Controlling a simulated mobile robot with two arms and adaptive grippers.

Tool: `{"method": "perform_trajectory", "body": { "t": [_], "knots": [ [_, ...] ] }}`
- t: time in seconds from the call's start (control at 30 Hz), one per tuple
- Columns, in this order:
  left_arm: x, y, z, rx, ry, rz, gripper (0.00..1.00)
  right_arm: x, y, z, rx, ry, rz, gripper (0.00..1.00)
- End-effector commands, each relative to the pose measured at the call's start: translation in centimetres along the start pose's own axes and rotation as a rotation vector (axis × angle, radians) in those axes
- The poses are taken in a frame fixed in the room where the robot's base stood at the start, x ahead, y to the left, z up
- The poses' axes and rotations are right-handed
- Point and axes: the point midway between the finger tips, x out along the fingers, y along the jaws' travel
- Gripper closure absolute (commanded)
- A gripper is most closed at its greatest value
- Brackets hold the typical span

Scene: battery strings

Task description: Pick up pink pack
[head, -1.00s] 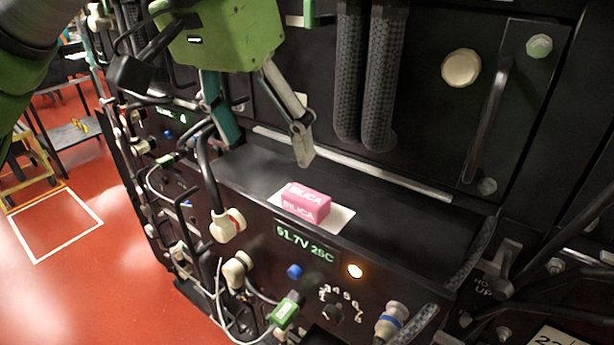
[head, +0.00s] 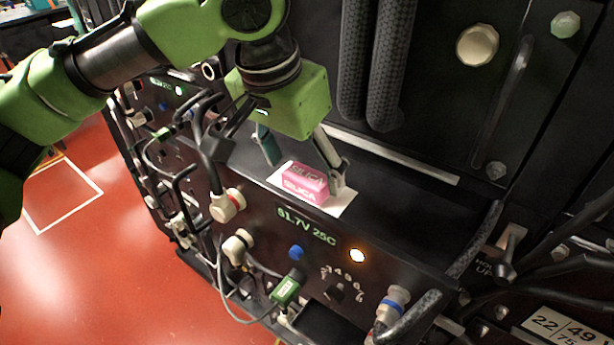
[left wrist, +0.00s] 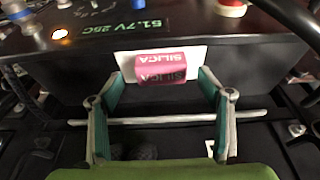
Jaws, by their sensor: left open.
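The pink pack (head: 304,184), marked SILICA, lies on a white pad (head: 344,205) on the black ledge, above a green "51.7V 25C" display. My left gripper (head: 305,172) is open, its fingers lowered on either side behind the pack. In the left wrist view the pack (left wrist: 161,68) sits just beyond and between the open fingertips (left wrist: 160,82), with no grip on it. My right gripper is not in view.
Two thick black hoses (head: 369,70) hang behind the ledge. Cables and plugs (head: 228,205) stick out from the front panel. A lit orange button (head: 357,255) is below the ledge. The ledge right of the pad is clear.

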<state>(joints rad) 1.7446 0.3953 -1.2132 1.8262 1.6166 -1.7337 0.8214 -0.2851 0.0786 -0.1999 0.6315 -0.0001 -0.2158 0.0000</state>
Motion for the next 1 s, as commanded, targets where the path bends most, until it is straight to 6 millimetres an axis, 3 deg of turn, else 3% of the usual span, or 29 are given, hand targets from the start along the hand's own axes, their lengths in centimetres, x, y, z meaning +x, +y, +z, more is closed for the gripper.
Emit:
{"method": "perform_trajectory", "body": {
  "t": [0.2,0.47,0.63,1.0],
  "knots": [
    [2.5,-0.1,0.0,0.000,-0.001,-0.001,0.28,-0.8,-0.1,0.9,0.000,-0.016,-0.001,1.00],
    [2.8,-0.1,0.0,0.000,0.000,0.000,0.28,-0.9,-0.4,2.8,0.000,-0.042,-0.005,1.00],
    [2.7,-0.1,0.0,0.000,0.000,0.000,0.71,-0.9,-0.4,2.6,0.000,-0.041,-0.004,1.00],
    [2.6,-0.1,-0.1,0.000,0.001,0.000,0.71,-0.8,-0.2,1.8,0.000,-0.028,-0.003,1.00]
  ]
}}
